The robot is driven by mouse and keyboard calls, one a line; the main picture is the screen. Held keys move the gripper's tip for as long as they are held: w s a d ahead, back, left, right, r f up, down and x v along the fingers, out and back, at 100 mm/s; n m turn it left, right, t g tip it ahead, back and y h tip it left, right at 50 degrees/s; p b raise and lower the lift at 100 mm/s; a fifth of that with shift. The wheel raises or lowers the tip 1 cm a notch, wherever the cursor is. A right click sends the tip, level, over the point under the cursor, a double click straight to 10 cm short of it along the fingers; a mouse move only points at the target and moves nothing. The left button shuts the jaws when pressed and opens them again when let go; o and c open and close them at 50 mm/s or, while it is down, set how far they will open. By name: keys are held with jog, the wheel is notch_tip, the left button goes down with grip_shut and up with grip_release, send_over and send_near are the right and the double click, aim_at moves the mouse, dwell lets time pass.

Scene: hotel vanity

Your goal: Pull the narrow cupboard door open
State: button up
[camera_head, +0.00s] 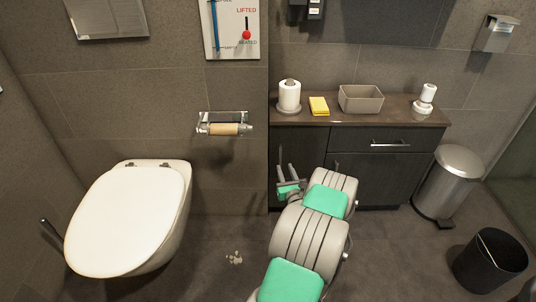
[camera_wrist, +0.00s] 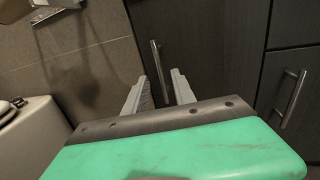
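The narrow cupboard door (camera_head: 304,146) is the dark left-hand front of the vanity cabinet, and it looks shut. In the wrist view the door (camera_wrist: 215,48) fills the middle, with a slim upright metal bar handle (camera_wrist: 158,66) near its left edge. My gripper (camera_head: 284,166) is in front of this door in the head view, and my arm hides the door's lower part. In the wrist view my gripper (camera_wrist: 160,84) is open, with its two pale fingers apart. The handle's lower end shows between the fingertips; I cannot tell whether the fingers reach around it.
A second bar handle (camera_wrist: 293,96) is on the neighbouring front at right. A drawer handle (camera_head: 390,143) is further right. The countertop (camera_head: 430,113) holds a paper roll, yellow sponge, grey box and dispenser. A toilet (camera_head: 130,215) stands left; two bins (camera_head: 450,180) stand right.

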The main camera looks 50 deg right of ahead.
aim_at(280, 157)
jog(key=b+x, duration=0.1)
jog(key=x, duration=0.7)
jog(key=shift+w+b, duration=0.15)
jog(key=shift+b, duration=0.2)
grip_shut()
dwell(1.0)
